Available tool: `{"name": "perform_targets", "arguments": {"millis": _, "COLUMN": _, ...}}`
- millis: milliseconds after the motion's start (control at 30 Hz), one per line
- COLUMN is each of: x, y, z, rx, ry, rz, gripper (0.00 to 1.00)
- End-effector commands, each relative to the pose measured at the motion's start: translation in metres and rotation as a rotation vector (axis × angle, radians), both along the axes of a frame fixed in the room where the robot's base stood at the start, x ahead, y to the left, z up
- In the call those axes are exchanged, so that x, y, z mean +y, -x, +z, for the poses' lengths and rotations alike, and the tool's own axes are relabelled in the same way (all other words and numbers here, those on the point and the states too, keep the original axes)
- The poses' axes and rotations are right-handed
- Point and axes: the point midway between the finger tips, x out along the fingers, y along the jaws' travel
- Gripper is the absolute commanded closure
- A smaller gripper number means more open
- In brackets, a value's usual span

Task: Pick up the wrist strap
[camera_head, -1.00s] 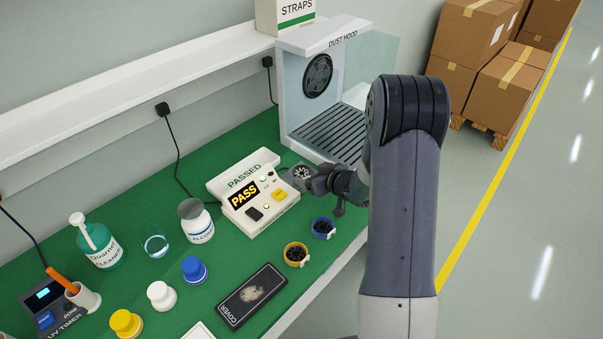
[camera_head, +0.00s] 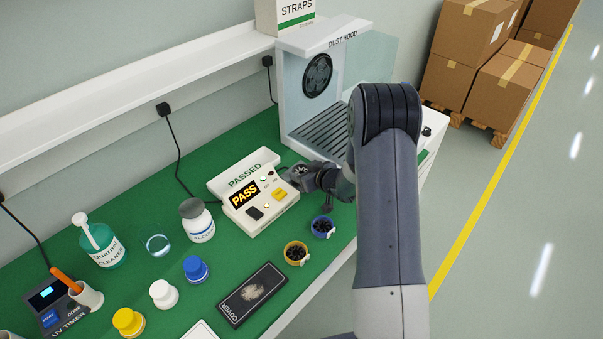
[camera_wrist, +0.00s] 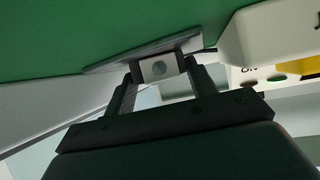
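A grey wrist strap with a dark coil (camera_head: 298,169) is at the tip of my gripper (camera_head: 318,176), by the right end of the PASSED tester (camera_head: 243,205). In the wrist view, a grey block with a round disc (camera_wrist: 159,69) sits between the two fingers, which appear to press on both its sides; a flat grey piece lies behind it. The height above the green mat is hard to tell. A yellow strap (camera_head: 296,244) and a blue strap (camera_head: 333,233), each with a dark coil inside, rest at the front edge.
The dust hood (camera_head: 330,32) stands behind the gripper. A cover case (camera_head: 235,313), blue jar (camera_head: 196,270), white jar (camera_head: 163,294), yellow jar (camera_head: 128,322), glass ring (camera_head: 158,245) and alcohol bottle (camera_head: 200,232) are on the mat. The floor at right is open.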

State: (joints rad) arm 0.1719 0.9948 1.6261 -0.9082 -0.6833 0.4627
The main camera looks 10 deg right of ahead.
Motion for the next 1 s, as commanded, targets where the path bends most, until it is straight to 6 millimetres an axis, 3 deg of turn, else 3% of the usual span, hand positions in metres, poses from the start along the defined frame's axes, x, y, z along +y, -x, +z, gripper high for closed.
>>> {"name": "perform_targets", "arguments": {"millis": 300, "x": 0.000, "y": 0.000, "z": 0.000, "rx": 0.000, "ry": 0.000, "rz": 0.000, "gripper": 0.73}}
{"name": "perform_targets", "arguments": {"millis": 567, "x": 0.000, "y": 0.000, "z": 0.006, "rx": -0.002, "ry": -0.001, "rz": 0.000, "gripper": 0.73}}
{"name": "perform_targets", "arguments": {"millis": 1000, "x": 0.000, "y": 0.000, "z": 0.078, "rx": -0.003, "ry": 0.000, "rz": 0.001, "gripper": 0.73}}
